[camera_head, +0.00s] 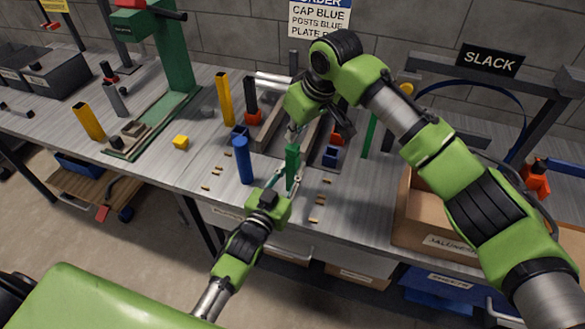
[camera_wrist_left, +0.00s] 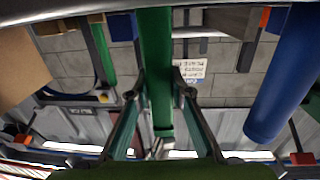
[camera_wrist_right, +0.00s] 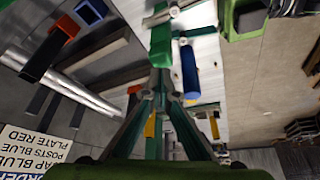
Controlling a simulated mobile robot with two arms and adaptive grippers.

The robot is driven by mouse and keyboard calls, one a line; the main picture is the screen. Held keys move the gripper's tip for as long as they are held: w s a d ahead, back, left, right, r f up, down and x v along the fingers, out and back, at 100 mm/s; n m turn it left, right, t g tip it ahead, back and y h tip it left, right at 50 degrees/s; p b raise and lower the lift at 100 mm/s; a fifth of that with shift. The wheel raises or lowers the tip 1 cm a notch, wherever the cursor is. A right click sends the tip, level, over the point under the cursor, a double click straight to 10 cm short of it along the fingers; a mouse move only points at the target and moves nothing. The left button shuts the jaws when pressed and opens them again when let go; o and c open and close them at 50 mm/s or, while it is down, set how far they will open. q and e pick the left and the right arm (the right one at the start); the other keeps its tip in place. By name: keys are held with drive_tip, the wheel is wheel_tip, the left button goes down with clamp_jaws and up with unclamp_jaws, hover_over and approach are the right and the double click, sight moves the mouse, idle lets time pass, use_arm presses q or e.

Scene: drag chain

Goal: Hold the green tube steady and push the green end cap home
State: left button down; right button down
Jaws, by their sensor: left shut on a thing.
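The green tube (camera_head: 292,168) stands upright at the workbench's front. My left gripper (camera_head: 289,186) is shut on it from the front; in the left wrist view (camera_wrist_left: 157,97) the fingers lie on either side of the tube (camera_wrist_left: 156,45). My right gripper (camera_head: 293,138) is just above the tube's top. In the right wrist view its fingertips (camera_wrist_right: 160,88) come together, and the green top end (camera_wrist_right: 161,45) lies just beyond them. I cannot tell whether they touch it. The green end cap cannot be told apart from the tube here.
A blue tube (camera_head: 242,160) stands just left of the green tube. Small brass pieces (camera_head: 318,208) lie around. A cardboard box (camera_head: 405,215) is at the right.

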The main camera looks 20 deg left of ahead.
sight(294, 147)
drive_tip(key=shift+f, duration=0.95)
idle(0.4)
drive_tip(key=shift+r, duration=3.05)
use_arm(q)
drive_tip(key=c, duration=1.8)
unclamp_jaws()
drive_tip(key=shift+o, duration=0.2)
drive_tip(key=shift+s, duration=0.1)
drive_tip(key=s+a, duration=0.1)
drive_tip(key=s, duration=1)
drive_tip(key=shift+s+a, duration=0.25)
drive_tip(key=shift+s, duration=0.1)
